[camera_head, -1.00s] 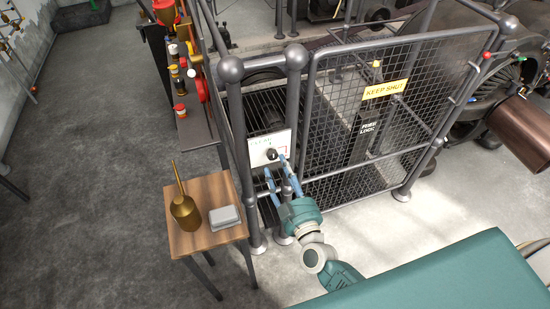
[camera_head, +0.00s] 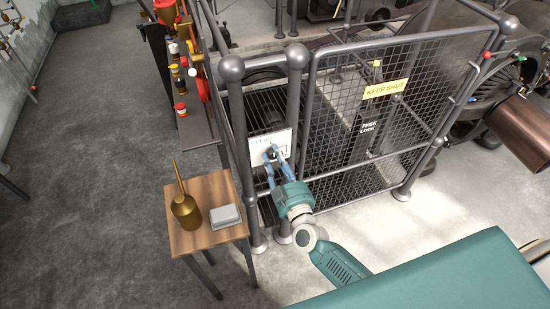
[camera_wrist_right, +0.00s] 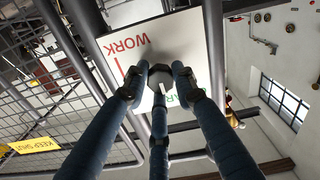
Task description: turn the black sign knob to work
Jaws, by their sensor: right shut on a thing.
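The white sign (camera_head: 284,140) is fixed to the grey posts at the left end of the mesh guard. The black knob (camera_wrist_right: 158,72) sits on it. My right gripper (camera_head: 271,153) is at the sign in the head view, its blue fingers over the knob and mostly hiding it there. In the wrist view the right gripper (camera_wrist_right: 158,78) has its three fingers closed around the knob. In that view, red WORK shows inverted at upper left, and green letters, partly hidden, at right. The knob's pointing direction is unclear. My left gripper is out of view.
A small wooden table (camera_head: 190,243) stands left of the posts with a brass oil can (camera_head: 185,208) and a grey box (camera_head: 226,216). A mesh gate with a yellow KEEP SHUT plate (camera_head: 385,89) is at right. A teal surface (camera_head: 440,280) fills the lower right.

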